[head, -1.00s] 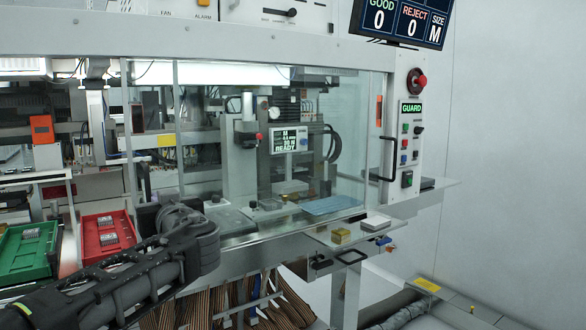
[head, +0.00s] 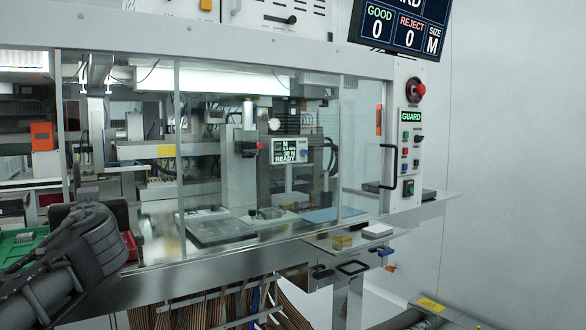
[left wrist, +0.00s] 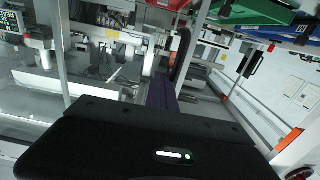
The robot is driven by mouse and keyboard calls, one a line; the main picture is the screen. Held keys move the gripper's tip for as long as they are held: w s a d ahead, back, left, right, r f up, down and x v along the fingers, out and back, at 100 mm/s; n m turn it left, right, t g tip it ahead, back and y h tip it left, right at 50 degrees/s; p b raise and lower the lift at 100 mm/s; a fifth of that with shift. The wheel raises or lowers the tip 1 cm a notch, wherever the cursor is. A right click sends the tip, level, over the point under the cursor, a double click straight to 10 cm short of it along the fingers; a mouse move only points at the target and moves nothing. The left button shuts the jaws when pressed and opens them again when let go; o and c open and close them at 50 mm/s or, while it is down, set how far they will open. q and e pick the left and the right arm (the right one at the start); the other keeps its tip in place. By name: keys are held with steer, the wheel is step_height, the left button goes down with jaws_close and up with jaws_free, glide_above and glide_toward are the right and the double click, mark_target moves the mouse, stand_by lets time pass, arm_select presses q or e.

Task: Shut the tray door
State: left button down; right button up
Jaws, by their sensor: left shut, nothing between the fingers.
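I cannot tell for certain which panel is the tray door. In the left wrist view a pale panel (left wrist: 290,100) with a dark border stands at the right, and a black handle (left wrist: 251,63) is near its upper left. In the head view a green tray (head: 22,243) and a mostly hidden red tray (head: 131,246) are at the left, behind my left arm. My right gripper is in neither view.
A glass guard (head: 260,160) with a black upright handle (head: 388,166) fronts the machine. In the left wrist view a green tray (left wrist: 245,12) hangs into the top right.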

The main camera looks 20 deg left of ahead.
arm_select(q)
steer(key=shift+s+a, duration=0.6)
steer(key=shift+s, duration=0.3)
steer(key=s+a, duration=1.1)
steer(key=s, duration=0.5)
steer(key=shift+s+a, duration=0.15)
steer(key=s+a+p, duration=0.9)
steer(key=s+a, duration=0.2)
steer(key=s, duration=0.5)
steer(key=shift+s+a+p, duration=0.2)
steer(key=shift+s+p, duration=0.05)
steer(key=shift+p, duration=0.05)
